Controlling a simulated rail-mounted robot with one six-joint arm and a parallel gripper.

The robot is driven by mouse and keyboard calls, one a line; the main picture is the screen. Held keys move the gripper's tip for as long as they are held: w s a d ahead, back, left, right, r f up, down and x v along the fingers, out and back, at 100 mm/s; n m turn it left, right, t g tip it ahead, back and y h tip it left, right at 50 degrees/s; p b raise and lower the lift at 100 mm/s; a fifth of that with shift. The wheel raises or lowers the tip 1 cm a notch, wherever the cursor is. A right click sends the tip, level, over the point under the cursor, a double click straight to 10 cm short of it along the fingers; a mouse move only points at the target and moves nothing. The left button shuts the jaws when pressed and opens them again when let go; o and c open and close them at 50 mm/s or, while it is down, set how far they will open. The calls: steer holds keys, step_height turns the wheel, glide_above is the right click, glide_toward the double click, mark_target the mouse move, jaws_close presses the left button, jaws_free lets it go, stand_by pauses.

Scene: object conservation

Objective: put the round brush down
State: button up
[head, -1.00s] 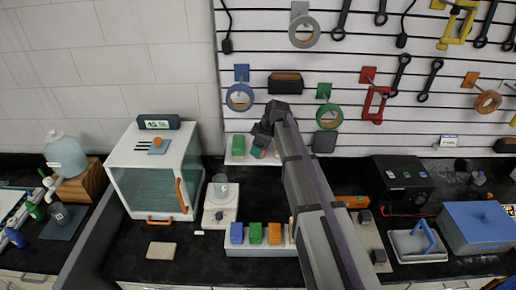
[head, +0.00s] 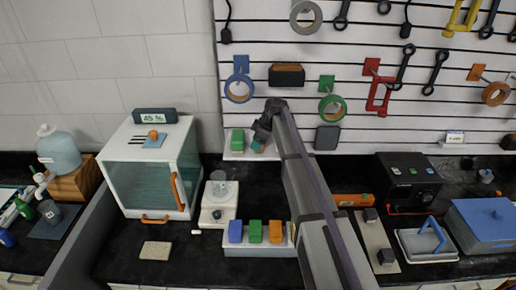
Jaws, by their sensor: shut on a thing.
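My arm reaches away from the camera, and my gripper (head: 261,134) is at its far end, in front of the small white ledge (head: 233,155) at the foot of the slatted wall. The gripper is small and dark here, and my arm partly covers it. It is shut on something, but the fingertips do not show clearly. I cannot make out the round brush for certain. A green block (head: 237,140) stands on the ledge, left of the gripper. A teal and brown piece (head: 257,146) shows just below the gripper; I cannot tell whether it is held.
A white tray (head: 258,251) with blue, green and orange blocks stands in front. A glass-fronted cabinet (head: 152,180) is at left, beside a small white device (head: 218,212). A black box (head: 405,180) and a blue box (head: 487,225) stand right. Dark counter is bare around the sponge-like block (head: 156,250).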

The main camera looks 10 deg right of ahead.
steer(key=shift+f, duration=0.1)
steer(key=o, duration=0.8)
steer(key=shift+o, duration=0.2)
steer(key=shift+r, duration=0.4)
steer(key=p+v, duration=0.7)
steer(key=v, duration=0.1)
steer(key=s+a+f+m+g+h, duration=0.1)
steer(key=s+m, duration=0.5)
steer(key=s, duration=1.2)
steer(key=s+a+f+m+g+h, duration=0.1)
steer(key=s+m+h, duration=0.2)
steer(key=s, duration=1.4)
steer(key=m, duration=0.3)
steer(key=shift+s+a+m, duration=0.15)
steer(key=shift+s+m, duration=0.15)
steer(key=shift+s, duration=0.1)
